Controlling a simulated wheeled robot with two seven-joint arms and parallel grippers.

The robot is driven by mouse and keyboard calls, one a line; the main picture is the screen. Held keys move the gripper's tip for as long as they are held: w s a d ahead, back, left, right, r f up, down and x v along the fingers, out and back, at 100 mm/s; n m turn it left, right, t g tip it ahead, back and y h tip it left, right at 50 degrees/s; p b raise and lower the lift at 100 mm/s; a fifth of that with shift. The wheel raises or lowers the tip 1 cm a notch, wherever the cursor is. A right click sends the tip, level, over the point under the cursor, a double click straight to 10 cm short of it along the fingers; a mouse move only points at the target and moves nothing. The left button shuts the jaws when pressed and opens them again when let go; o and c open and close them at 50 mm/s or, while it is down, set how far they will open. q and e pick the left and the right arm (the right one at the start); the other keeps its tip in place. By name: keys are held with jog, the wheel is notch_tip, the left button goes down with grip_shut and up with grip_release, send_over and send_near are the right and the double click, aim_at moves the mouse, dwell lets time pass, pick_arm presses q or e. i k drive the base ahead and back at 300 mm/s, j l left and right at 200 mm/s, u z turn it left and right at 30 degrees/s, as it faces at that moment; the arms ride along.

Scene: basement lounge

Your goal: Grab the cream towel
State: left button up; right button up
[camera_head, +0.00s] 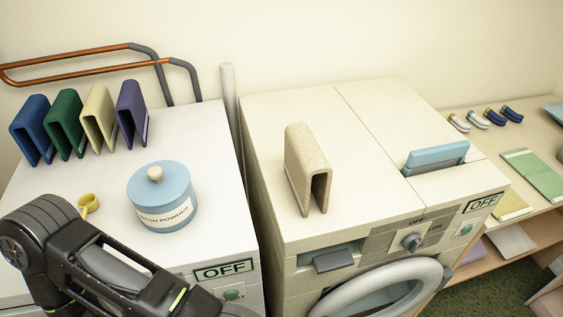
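A folded beige-cream towel (308,165) stands upright, like an upside-down U, on top of the right-hand washing machine (270,120). A pale yellow-cream folded towel (98,112) stands on the left-hand machine (190,125), in a row with a blue towel (32,125), a green towel (65,120) and a purple towel (131,108). Which of the two pale towels is meant, I cannot tell. My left arm crosses the lower left corner, but its gripper is out of the picture. My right arm and gripper are not in view. Nothing of mine visibly touches either pale towel.
A blue wash powder jar (163,205) and a yellow scoop (89,205) stand on the left machine. A shelf (460,170) with folded cloths is at right.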

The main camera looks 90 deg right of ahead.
aim_at(307, 168)
jog(key=z, duration=0.45)
jog(key=k+z, duration=0.1)
jog(key=z, duration=0.4)
jog(key=k+z, duration=0.1)
jog(key=z, duration=0.85)
jog(key=k+z, duration=0.1)
jog(key=z, duration=0.85)
jog(key=k+l, duration=0.05)
jog(key=l, duration=0.05)
